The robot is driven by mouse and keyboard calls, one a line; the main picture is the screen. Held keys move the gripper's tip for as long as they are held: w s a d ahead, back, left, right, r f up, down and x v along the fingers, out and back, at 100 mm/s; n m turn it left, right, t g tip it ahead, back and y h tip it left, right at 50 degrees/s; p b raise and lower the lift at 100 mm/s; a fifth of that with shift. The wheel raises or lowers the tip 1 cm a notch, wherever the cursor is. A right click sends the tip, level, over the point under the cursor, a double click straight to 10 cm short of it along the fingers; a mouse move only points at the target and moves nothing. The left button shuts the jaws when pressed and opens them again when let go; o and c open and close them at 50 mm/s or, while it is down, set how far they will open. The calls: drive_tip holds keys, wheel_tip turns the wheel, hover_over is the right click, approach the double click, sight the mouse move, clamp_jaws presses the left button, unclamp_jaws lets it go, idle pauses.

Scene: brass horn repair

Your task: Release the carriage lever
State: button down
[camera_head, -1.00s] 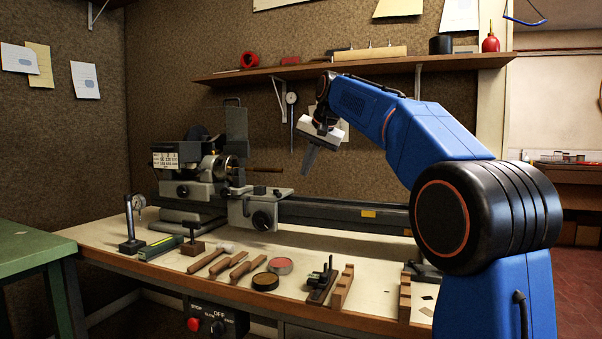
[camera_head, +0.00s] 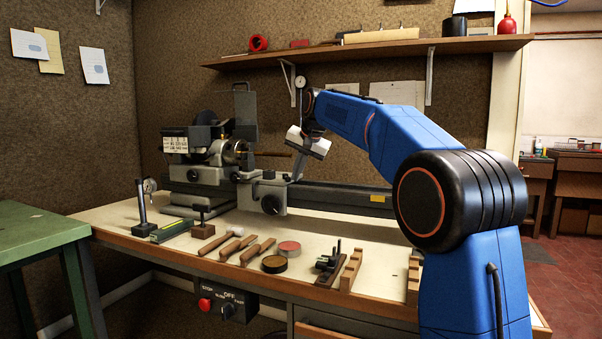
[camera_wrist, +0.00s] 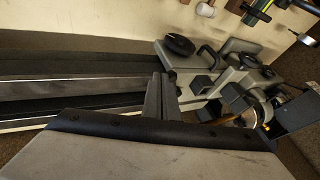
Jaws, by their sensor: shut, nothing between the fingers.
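The grey carriage (camera_head: 246,196) sits on the lathe bed, with a round black knob (camera_head: 271,204) on its front. In the wrist view the carriage (camera_wrist: 238,52) lies just beyond my fingers, with the black knob (camera_wrist: 178,45) and a thin curved dark handle (camera_wrist: 208,51) beside it. I cannot tell for sure whether this handle is the carriage lever. My gripper (camera_head: 295,177) is shut and empty, pointing down just right of the carriage. Its fingers also show in the wrist view (camera_wrist: 162,98). I see no clear contact with the carriage.
The lathe headstock (camera_head: 192,170) stands left of the carriage, and a dark rod (camera_head: 272,154) sticks out above it. The bed (camera_head: 340,197) runs right. Hand tools, tins (camera_head: 275,264) and wooden racks (camera_head: 350,270) line the bench front. A shelf (camera_head: 370,49) hangs above.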

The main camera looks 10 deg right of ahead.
drive_tip(key=shift+a, duration=0.15)
drive_tip(key=shift+s+a+m, duration=0.1)
drive_tip(key=shift+a+m, duration=0.1)
drive_tip(key=shift+m, duration=0.2)
drive_tip(key=shift+a+m+h, duration=0.2)
drive_tip(key=shift+m+h, duration=0.1)
drive_tip(key=shift+a+m+h, duration=0.4)
drive_tip(key=shift+a+m, duration=0.2)
drive_tip(key=a+m+h, duration=0.1)
drive_tip(key=a+m, duration=0.1)
drive_tip(key=w+a+m+h, duration=0.1)
drive_tip(key=m+h, duration=0.1)
drive_tip(key=m, duration=0.1)
drive_tip(key=a+m+g+h, duration=0.1)
drive_tip(key=a+m, duration=0.1)
drive_tip(key=shift+w+a+m, duration=0.3)
drive_tip(key=shift+w+m, duration=0.1)
drive_tip(key=shift+d, duration=0.1)
